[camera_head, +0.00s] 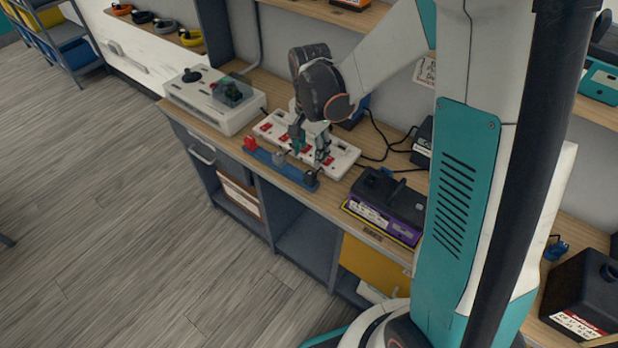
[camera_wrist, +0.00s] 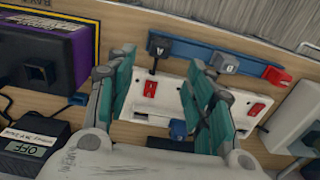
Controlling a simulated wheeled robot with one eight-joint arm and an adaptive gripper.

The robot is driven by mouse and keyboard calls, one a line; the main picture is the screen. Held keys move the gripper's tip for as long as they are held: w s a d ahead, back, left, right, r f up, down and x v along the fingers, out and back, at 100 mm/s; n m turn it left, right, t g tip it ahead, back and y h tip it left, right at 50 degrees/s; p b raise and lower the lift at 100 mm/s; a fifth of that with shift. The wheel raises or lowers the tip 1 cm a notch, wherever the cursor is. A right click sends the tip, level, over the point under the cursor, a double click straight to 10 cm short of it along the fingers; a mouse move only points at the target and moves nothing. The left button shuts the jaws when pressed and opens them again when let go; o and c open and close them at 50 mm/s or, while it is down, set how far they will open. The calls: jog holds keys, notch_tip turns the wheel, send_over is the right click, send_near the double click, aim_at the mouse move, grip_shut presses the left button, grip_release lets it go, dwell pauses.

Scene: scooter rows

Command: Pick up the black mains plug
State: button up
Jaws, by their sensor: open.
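The black mains plug (camera_wrist: 158,47) sits at the left end of a blue rack (camera_wrist: 192,57) in the wrist view. In the head view it shows as a small dark block (camera_head: 311,175) at the rack's near right end. A grey plug (camera_wrist: 226,62) is in the rack's middle and a red one (camera_wrist: 274,76) at its other end. My gripper (camera_wrist: 163,68) is open and empty, pointing down over the white power strip (camera_head: 345,160) beside the rack. The black plug shows between and beyond its fingertips in the wrist view. My gripper also shows in the head view (camera_head: 310,148).
The white strip has red switches and a blue plug (camera_wrist: 178,130) at it. A black-and-purple battery box (camera_head: 385,200) stands on the right, a white control box (camera_head: 215,100) on the left. Black cables and a black adapter (camera_wrist: 35,145) lie behind. The bench's front edge is close to the rack.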

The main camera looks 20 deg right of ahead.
aim_at(310, 173)
notch_tip(310, 173, down, 10)
jog(key=b, duration=0.3)
jog(key=shift+b, duration=0.4)
grip_shut()
